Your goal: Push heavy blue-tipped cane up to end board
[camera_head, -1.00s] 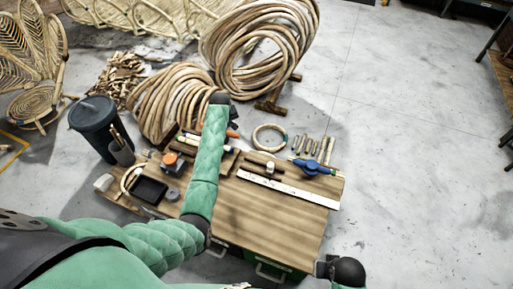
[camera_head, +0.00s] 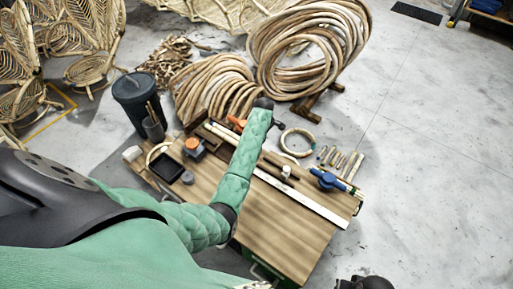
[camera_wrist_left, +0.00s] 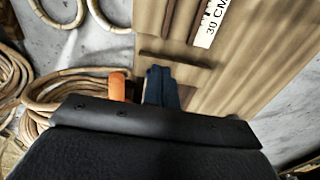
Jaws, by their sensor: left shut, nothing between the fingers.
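My left arm reaches over the wooden bench (camera_head: 285,235). My left gripper (camera_head: 277,124) is at the bench's far edge and shows small in the head view. In the left wrist view its dark fingers (camera_wrist_left: 160,86) are together with nothing between them, close to a dark wooden bar (camera_wrist_left: 176,60) across the bench. A pale cane (camera_head: 222,132) lies along the far side, partly hidden by my arm. I cannot make out a blue tip on it, nor tell which strip is the end board.
A white ruler (camera_head: 312,207) lies along the bench, with a blue tool (camera_head: 328,179) near its right end. An orange handle (camera_wrist_left: 117,86) is left of my fingers. Cane coils (camera_head: 307,48) stand behind the bench. A dark bin (camera_head: 139,98) stands left.

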